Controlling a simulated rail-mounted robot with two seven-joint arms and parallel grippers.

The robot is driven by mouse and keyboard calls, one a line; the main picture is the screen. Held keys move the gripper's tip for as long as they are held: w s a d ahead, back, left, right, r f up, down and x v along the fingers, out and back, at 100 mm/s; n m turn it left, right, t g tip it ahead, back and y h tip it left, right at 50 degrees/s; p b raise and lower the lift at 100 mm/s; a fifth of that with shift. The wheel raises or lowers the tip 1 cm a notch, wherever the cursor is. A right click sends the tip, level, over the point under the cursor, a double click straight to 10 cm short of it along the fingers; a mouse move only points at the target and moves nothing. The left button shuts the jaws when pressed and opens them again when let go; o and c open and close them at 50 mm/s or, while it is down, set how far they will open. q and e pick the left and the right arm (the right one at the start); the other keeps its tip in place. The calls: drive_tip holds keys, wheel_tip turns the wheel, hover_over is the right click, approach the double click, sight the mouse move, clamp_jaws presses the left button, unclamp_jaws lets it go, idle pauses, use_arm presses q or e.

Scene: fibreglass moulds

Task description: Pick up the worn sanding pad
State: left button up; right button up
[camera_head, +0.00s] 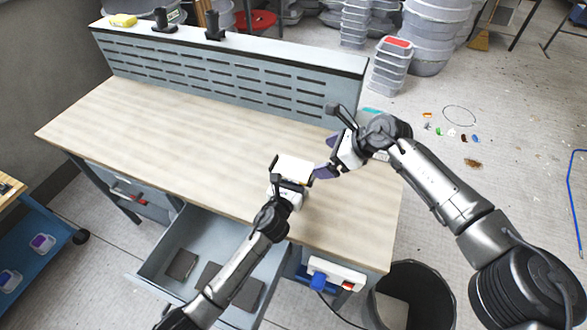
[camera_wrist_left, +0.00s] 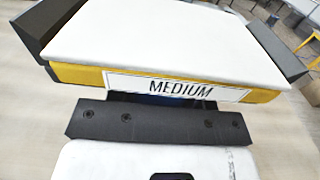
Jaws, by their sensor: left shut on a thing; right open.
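A sanding pad (camera_wrist_left: 170,35) with a white top and a yellow side labelled MEDIUM fills the left wrist view. It also shows in the head view as a white block (camera_head: 293,168) above the bench top. My left gripper (camera_head: 290,181) is shut on it, with a dark finger at each end. I cannot tell how worn the pad is, and its underside is hidden. My right gripper (camera_head: 328,157) is open and empty, just right of the held pad, above the right part of the bench.
The wooden bench (camera_head: 150,140) is bare on its left, backed by a slotted grey panel (camera_head: 230,80). An open drawer (camera_head: 160,252) below holds several dark flat pads (camera_head: 182,264). A black bin (camera_head: 437,285) stands at the lower right. A yellow block (camera_head: 123,20) lies on the panel's top ledge.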

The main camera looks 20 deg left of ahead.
sight(295, 168)
drive_tip(key=shift+x, duration=5.45)
drive_tip(key=shift+s, duration=0.1)
drive_tip(key=shift+c, duration=0.4)
drive_tip(key=shift+r, duration=0.1)
drive_tip(key=c, duration=0.8)
wheel_tip(295, 168, up, 10)
